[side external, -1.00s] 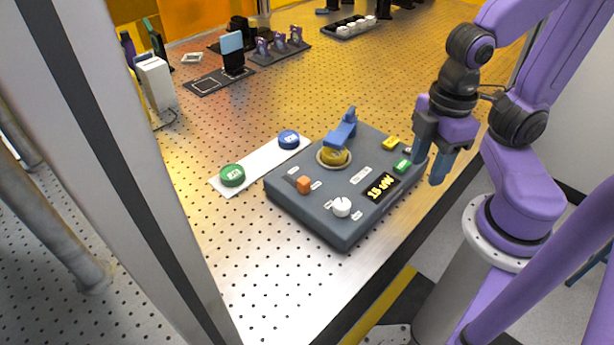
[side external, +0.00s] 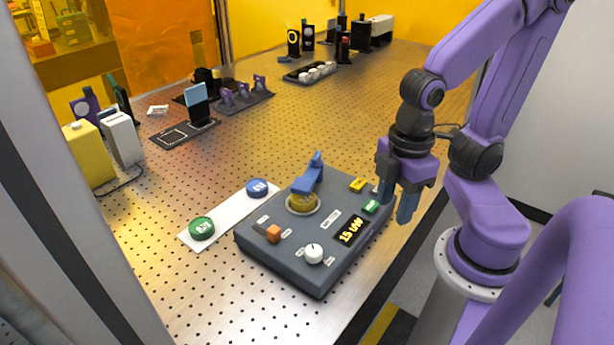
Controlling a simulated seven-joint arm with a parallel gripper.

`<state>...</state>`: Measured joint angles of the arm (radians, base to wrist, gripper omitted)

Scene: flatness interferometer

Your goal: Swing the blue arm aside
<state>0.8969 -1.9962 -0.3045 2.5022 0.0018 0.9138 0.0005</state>
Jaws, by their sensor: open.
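The blue arm (side external: 309,178) stands on the dark grey control box (side external: 290,268). It reaches over a round yellow piece (side external: 302,203) set in a pale ring, covering part of it. My gripper (side external: 396,205) hangs pointing down at the right edge of the box, to the right of the green button (side external: 371,207). Its jaws are open with nothing visible between them, and it is well apart from the blue arm.
A white strip with green (side external: 202,228) and blue (side external: 257,188) discs lies left. Optics stand farther back.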

